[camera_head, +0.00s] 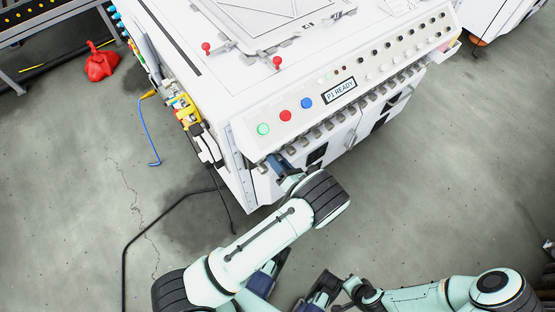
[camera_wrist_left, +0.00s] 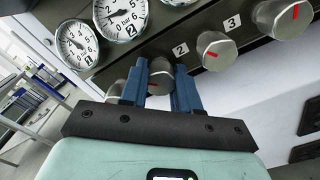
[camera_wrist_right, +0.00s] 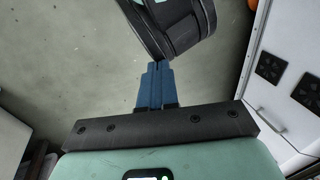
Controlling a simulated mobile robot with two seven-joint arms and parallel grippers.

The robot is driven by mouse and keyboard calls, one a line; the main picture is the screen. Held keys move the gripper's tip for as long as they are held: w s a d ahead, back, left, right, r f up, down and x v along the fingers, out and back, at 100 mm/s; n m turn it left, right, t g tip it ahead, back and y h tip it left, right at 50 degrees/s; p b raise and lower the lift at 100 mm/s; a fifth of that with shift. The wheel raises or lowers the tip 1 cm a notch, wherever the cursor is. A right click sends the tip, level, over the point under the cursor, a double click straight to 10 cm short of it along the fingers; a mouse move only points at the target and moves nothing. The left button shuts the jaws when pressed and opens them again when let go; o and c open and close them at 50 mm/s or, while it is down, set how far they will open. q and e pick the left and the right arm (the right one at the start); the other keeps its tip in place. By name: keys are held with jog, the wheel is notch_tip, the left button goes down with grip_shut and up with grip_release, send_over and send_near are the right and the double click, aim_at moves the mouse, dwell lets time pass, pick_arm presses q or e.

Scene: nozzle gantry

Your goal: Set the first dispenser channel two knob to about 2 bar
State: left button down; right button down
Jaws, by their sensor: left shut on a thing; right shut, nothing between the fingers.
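The first dispenser is the white cabinet with a "P1 READY" display (camera_head: 340,91). In the left wrist view, my left gripper (camera_wrist_left: 160,72) is shut on a grey round knob (camera_wrist_left: 160,77) with a red mark, just left of the label "2" (camera_wrist_left: 180,50). A finger stands on each side of it. A round gauge (camera_wrist_left: 120,14) with a "2" tag sits above this knob; its exact reading is too small to tell. In the head view the left gripper (camera_head: 280,164) is at the cabinet's front lip, its knob hidden. My right gripper (camera_wrist_right: 155,72) is shut and empty, away from the cabinet.
Neighbouring knobs (camera_wrist_left: 215,50) sit right of the held one; another is partly hidden at its left. Green, red and blue buttons (camera_head: 285,116) are on the panel above. A black cable (camera_head: 135,240) lies on the floor at left.

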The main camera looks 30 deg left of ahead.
pick_arm(q)
jog(key=shift+s+f+m, duration=0.15)
jog(key=shift+m, duration=0.85)
pick_arm(e)
jog(key=shift+s+a+r, duration=0.25)
jog(key=shift+s+r, duration=0.15)
jog(key=shift+s, duration=0.1)
pick_arm(q)
jog(key=c, duration=1.1)
grip_release()
jog(key=p+v, duration=0.1)
jog(key=v, duration=1.2)
jog(key=shift+d, duration=0.25)
pick_arm(e)
jog(key=shift+s+a+r+g, duration=0.3)
jog(key=shift+s+r, duration=0.1)
jog(key=shift+s, duration=0.1)
pick_arm(q)
jog(key=shift+s, duration=0.1)
pick_arm(e)
jog(key=shift+r, duration=0.1)
